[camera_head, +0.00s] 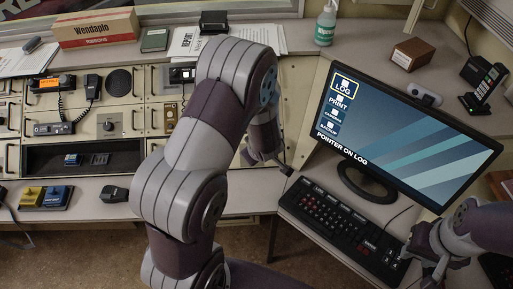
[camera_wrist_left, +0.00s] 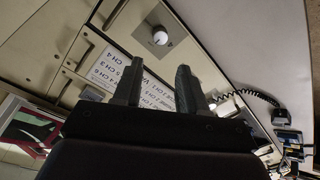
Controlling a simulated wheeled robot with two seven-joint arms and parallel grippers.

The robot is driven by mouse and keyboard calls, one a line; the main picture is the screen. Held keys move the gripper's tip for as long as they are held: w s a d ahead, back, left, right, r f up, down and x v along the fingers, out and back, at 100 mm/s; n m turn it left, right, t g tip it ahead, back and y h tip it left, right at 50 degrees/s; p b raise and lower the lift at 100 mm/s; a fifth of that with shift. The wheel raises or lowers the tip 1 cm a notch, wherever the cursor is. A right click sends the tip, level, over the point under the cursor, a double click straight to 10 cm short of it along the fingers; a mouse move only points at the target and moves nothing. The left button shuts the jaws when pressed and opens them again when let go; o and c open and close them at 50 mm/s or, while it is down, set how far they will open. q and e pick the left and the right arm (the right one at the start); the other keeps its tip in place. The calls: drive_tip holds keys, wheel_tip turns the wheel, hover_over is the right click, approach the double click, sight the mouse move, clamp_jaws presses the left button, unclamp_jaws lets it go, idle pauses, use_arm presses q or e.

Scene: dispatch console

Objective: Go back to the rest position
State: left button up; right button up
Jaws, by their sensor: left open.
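My left arm rises large through the middle of the head view and bends down over the console; its gripper (camera_head: 286,170) is small and partly hidden there. In the left wrist view the left gripper (camera_wrist_left: 158,70) has its two fingers apart, with nothing between them but the labelled panel behind. My right gripper (camera_head: 432,264) is low at the right, by the right end of the keyboard (camera_head: 335,218). Whether its fingers are open or shut is unclear.
A monitor (camera_head: 400,140) reads "POINTER ON LOG". A webcam (camera_head: 425,95), a wooden box (camera_head: 412,53), a cordless phone (camera_head: 482,88) and a green bottle (camera_head: 325,25) stand around it.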

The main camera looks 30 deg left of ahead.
use_arm(q)
drive_tip(key=shift+s+d+r, duration=0.1)
drive_tip(key=shift+r, duration=0.15)
idle(0.3)
drive_tip(key=s+d+m+g+h, duration=0.2)
drive_tip(key=s+d+m+h, duration=0.2)
drive_tip(key=d, duration=0.2)
drive_tip(key=s+d+r+m+g, duration=0.1)
drive_tip(key=s+r+m+g, duration=0.1)
drive_tip(key=s+r+m, duration=0.7)
drive_tip(key=shift+s+d+r+m, duration=0.35)
drive_tip(key=shift+s+m, duration=0.05)
drive_tip(key=shift+s, duration=0.5)
